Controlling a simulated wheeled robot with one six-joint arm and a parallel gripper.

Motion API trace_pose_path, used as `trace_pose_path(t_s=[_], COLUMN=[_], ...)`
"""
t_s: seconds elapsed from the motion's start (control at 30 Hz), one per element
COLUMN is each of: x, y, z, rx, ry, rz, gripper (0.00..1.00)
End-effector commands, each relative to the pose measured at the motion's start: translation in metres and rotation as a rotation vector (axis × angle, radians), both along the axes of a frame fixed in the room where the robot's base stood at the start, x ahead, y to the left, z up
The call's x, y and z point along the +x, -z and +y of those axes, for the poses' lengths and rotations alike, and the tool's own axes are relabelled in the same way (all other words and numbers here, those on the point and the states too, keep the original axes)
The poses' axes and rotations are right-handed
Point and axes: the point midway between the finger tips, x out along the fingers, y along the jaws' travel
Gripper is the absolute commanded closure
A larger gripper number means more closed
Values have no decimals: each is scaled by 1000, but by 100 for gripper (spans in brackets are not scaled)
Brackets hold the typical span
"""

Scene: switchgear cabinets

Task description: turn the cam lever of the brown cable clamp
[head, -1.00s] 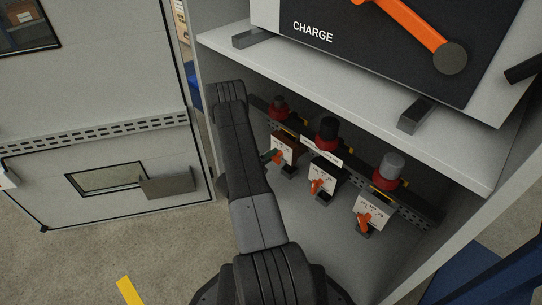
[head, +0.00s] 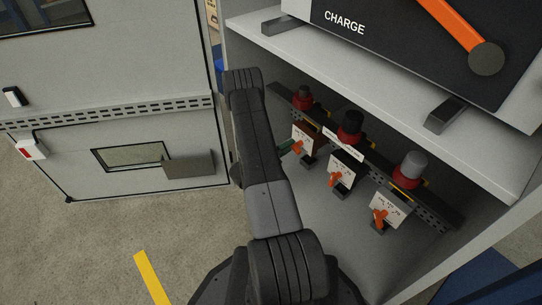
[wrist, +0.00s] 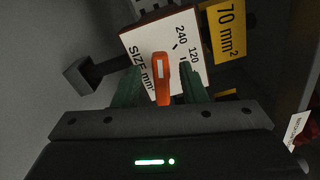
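The brown cable clamp (head: 313,129) is the leftmost of three clamps on a rail inside the cabinet. Its white size plate (wrist: 186,48) fills the middle of the wrist view, tilted, with "SIZE mm²", "240" and "120" readable. Its orange cam lever (wrist: 162,82) stands out from the plate toward the wrist camera; it also shows small in the head view (head: 297,147). My gripper (wrist: 160,86) has green fingers, open, one on each side of the lever with a visible gap on both sides. In the head view my arm hides part of the area left of the clamp.
The black clamp (head: 343,163) and the grey clamp (head: 389,208) stand to the right, each with an orange lever. A shelf (head: 390,105) with the CHARGE unit (head: 400,45) is above. A yellow 70 mm² label (wrist: 228,32) is beside the plate.

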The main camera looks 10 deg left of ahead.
Motion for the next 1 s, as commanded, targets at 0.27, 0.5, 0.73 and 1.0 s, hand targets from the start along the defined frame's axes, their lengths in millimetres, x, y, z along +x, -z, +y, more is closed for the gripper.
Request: trace_pose_path(t_s=[0.27, 0.5, 0.73, 1.0], x=[-40, -67, -79, -81], y=[-2, -1, 0, 0], z=[41, 68, 79, 80], rx=[-2, -1, -2, -1], ry=[-6, -4, -2, 0], rz=[2, 1, 1, 1], gripper=[62, 62, 62, 62])
